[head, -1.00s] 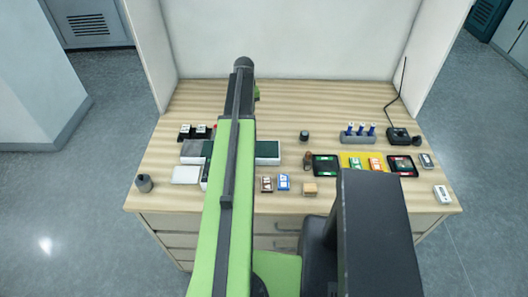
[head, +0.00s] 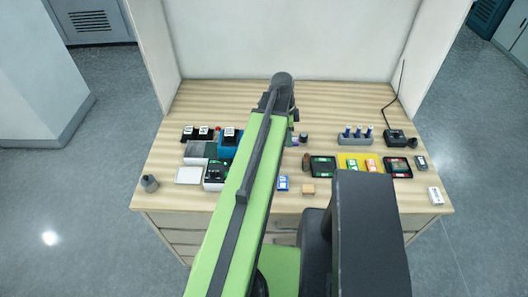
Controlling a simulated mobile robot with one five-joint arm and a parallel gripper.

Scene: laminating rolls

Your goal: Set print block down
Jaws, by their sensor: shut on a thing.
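My arm reaches up the picture over the desk, its end now right of the middle. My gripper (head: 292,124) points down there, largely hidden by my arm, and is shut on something. A small dark, purplish piece (head: 294,142) shows just below it, beside a dark round item (head: 304,137). I take this piece to be the held print block, though most of it is hidden. I cannot tell whether it touches the desk top.
The wooden desk (head: 350,205) has a blue device (head: 228,141) and white pad (head: 189,175) on the left. On the right are a rack with blue-topped items (head: 356,137), dark trays (head: 323,167), a yellow tray (head: 375,159) and a black radio (head: 397,139). A wooden block (head: 308,189) lies in front.

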